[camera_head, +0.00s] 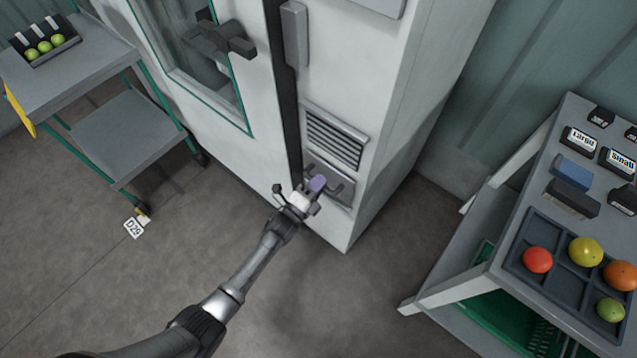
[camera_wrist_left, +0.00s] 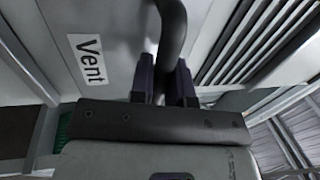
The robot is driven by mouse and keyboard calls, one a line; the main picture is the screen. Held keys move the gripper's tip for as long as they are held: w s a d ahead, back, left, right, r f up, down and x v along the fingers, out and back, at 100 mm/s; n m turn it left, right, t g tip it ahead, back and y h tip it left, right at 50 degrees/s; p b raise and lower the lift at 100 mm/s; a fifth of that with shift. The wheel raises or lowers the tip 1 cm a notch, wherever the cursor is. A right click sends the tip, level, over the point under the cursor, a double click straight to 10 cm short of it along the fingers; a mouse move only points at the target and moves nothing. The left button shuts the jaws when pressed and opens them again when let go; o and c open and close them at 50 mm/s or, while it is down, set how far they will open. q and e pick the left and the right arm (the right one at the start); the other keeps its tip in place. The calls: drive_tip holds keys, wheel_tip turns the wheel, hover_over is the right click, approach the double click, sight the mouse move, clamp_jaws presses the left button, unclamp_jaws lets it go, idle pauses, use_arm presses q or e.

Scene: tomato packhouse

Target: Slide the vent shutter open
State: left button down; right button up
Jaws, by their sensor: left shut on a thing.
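The vent shutter (camera_head: 345,200) is a grey plate low on the white cabinet, just below the louvred vent (camera_head: 335,138). The louvre slats show uncovered. In the left wrist view the plate carries a "Vent" label (camera_wrist_left: 88,60) and a dark curved handle (camera_wrist_left: 172,30). My left gripper (camera_head: 317,184) is at the shutter. In the left wrist view its two dark fingers (camera_wrist_left: 164,84) are shut on the handle, one on each side. The gripper partly hides the shutter in the head view. My right gripper is not in view.
The cabinet has a windowed door (camera_head: 200,65) with a dark handle at left. A grey cart (camera_head: 75,70) with green legs stands further left. A table with a dark tray (camera_head: 515,262) of tomatoes stands at right.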

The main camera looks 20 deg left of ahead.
use_arm(q)
drive_tip(key=c, duration=1.5)
unclamp_jaws()
drive_tip(key=shift+s+f, duration=0.1)
drive_tip(key=shift+f, duration=0.4)
drive_tip(key=shift+c, duration=0.2)
drive_tip(key=o, duration=0.3)
drive_tip(key=shift+r, duration=0.1)
drive_tip(key=shift+o, duration=0.7)
drive_tip(key=shift+r, duration=0.1)
drive_tip(key=shift+s+a, duration=0.1)
drive_tip(key=p+v, duration=0.3)
drive_tip(key=v, duration=1)
drive_tip(key=shift+s, duration=0.3)
